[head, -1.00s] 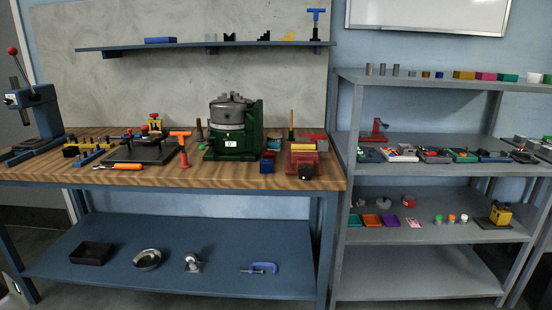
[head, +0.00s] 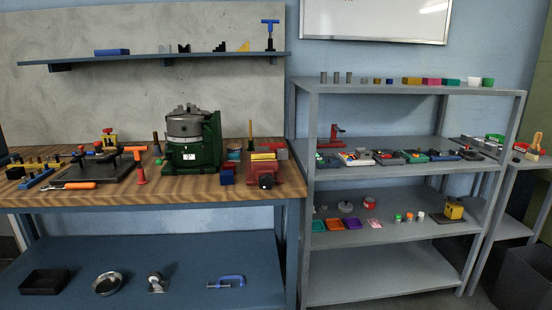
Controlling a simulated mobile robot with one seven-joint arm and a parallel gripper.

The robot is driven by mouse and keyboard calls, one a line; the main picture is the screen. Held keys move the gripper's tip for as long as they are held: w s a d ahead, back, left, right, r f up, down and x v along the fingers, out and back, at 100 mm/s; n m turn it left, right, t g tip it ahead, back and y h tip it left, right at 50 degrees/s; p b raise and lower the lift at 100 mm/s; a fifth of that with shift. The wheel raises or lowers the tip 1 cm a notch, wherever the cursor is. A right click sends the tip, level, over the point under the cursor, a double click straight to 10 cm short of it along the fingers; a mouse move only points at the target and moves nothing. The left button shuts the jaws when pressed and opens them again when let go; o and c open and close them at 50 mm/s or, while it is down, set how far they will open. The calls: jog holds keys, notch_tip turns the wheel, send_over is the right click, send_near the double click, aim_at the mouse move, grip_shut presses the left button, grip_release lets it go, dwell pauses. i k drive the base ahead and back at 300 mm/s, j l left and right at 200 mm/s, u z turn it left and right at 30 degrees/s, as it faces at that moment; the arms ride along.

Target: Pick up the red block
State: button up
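My gripper is not in view. No plain red block stands out clearly. A pinkish-red block (head: 431,81) sits in the row on the top of the grey shelf unit, between a yellow block (head: 411,81) and a green block (head: 452,82). On the wooden bench, a red vise (head: 263,173) stands near the right end. A small red part (head: 275,146) shows behind the vise; I cannot tell whether it is a separate block. A dark blue block (head: 227,175) sits left of the vise.
The wooden workbench (head: 205,187) holds a green machine (head: 192,141) and several tools. The grey shelf unit (head: 385,172) stands to its right. A dark bin (head: 523,276) is on the floor at far right. The bottom shelf of the grey unit is bare.

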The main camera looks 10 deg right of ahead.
aim_at(226, 166)
jog(key=i+l+u, duration=0.1)
jog(key=u, duration=0.25)
jog(key=i+l+u, duration=0.2)
jog(key=u, duration=0.15)
jog(key=i+l+u, duration=0.1)
jog(key=u, duration=0.25)
jog(key=i+l+u, duration=0.1)
jog(key=l, duration=0.25)
jog(key=i+l+u, duration=0.1)
jog(key=l, duration=0.25)
jog(key=i+l+u, duration=0.1)
jog(key=l, duration=0.25)
jog(key=i+l, duration=0.15)
jog(key=l, duration=0.25)
jog(key=i+l, duration=0.15)
jog(key=l, duration=0.25)
jog(key=i+l, duration=0.1)
jog(key=l, duration=0.3)
jog(key=i+l+u, duration=0.1)
jog(key=l, duration=0.3)
jog(key=i+l, duration=0.2)
jog(key=l, duration=0.25)
jog(key=i+l, duration=0.1)
jog(key=l, duration=0.3)
